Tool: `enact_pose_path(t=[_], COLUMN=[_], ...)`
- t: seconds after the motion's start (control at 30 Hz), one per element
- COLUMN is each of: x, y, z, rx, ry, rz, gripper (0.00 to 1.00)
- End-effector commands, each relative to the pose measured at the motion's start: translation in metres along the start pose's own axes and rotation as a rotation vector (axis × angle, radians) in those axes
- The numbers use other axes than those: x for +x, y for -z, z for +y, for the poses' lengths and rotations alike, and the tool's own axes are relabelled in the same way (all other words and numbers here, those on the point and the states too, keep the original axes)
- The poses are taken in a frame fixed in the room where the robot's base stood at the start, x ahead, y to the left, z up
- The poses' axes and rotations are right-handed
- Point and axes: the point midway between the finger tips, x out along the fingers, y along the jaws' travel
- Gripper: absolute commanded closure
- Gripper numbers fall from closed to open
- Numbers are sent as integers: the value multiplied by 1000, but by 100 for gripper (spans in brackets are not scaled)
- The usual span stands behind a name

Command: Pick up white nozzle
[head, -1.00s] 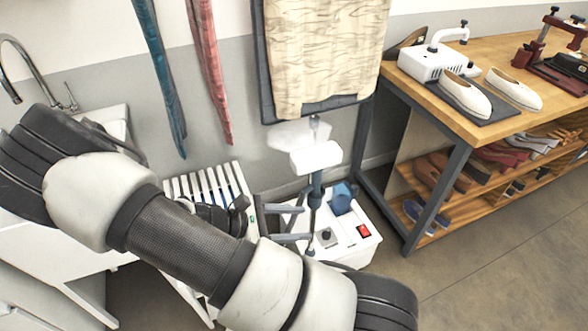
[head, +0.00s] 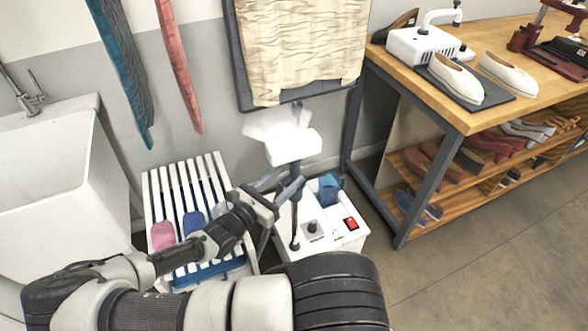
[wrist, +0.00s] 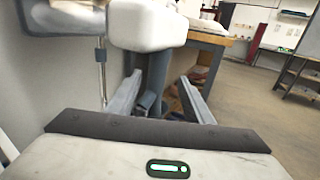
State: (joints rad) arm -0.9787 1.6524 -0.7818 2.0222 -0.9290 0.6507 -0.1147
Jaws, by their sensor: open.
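The white nozzle (head: 292,147) is a blocky white head on a dark grey handle, upright above the white steamer base (head: 345,238). In the wrist view the nozzle (wrist: 147,28) fills the top middle, with its dark handle below it. My gripper (head: 283,188) is open and empty, just below the white head at handle height. In the wrist view my gripper's (wrist: 160,78) two fingers stand left and right of the handle in the picture. I cannot tell whether either finger touches it. The handle's lower part is partly hidden by the fingers.
A white slatted rack (head: 163,205) with pink and blue items is left of the steamer. A white sink (head: 45,165) is at far left. A wooden workbench (head: 455,105) with shoes is at right. A cream cloth (head: 305,45) hangs behind. Floor at lower right is clear.

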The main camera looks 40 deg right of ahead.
Motion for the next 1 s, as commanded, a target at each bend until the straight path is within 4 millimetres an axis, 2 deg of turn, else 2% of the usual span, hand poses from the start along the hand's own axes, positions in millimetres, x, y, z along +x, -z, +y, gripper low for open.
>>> enact_pose_path(t=[0.1, 0.37, 0.63, 0.77, 0.97, 1.0], x=[22, 41, 79, 88, 88, 88], y=[1, 1, 0, -1, -1, -1], z=[0, 1, 4, 4, 5, 5], rx=[-2, -1, -2, 0, 0, 0], ry=[1, 0, 2, 1, 1, 1], rz=[-2, 1, -1, 0, 2, 2], gripper=[53, 53, 53, 53, 53, 57])
